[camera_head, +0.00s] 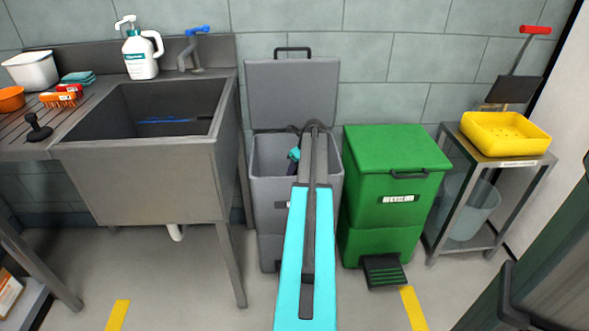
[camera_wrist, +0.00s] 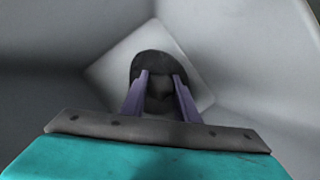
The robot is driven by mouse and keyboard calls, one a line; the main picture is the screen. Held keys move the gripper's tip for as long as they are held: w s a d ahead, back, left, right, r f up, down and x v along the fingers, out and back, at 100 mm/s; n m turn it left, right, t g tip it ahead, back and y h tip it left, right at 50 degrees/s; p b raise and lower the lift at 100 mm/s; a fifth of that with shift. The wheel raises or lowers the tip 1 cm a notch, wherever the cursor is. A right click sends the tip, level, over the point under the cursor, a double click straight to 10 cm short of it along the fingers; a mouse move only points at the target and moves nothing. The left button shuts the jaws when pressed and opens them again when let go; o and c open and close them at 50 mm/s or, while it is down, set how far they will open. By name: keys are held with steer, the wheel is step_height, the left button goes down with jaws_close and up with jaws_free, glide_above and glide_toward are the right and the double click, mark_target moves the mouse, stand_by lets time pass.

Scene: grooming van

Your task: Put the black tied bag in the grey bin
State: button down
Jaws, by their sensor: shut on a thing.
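The grey bin (camera_head: 268,158) stands against the wall with its lid (camera_head: 292,92) raised. My arm reaches over it, and my gripper is mostly hidden behind the arm at the bin's opening in the head view. In the wrist view my gripper (camera_wrist: 160,84) points down into the bin, with the pale bin walls (camera_wrist: 245,50) around it. Its two purple-grey fingers are shut on the black tied bag (camera_wrist: 153,63), a dark rounded shape between and beyond the fingertips. The bag appears inside the bin's walls. Whether it touches the bottom I cannot tell.
A green bin (camera_head: 385,165) with a shut lid stands close to the right of the grey bin. A steel sink (camera_head: 145,180) is to the left. A metal trolley with a yellow tray (camera_head: 505,134) is at the far right.

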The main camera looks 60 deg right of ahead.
steer(key=shift+f, duration=0.25)
steer(key=c, duration=1.4)
jaws_free()
steer(key=shift+r, duration=0.1)
steer(key=shift+r+b, duration=0.3)
steer(key=shift+r, duration=0.1)
steer(key=p+v, duration=0.2)
steer(key=v, duration=1)
steer(key=shift+r+p, duration=0.15)
steer(key=shift+p, duration=0.2)
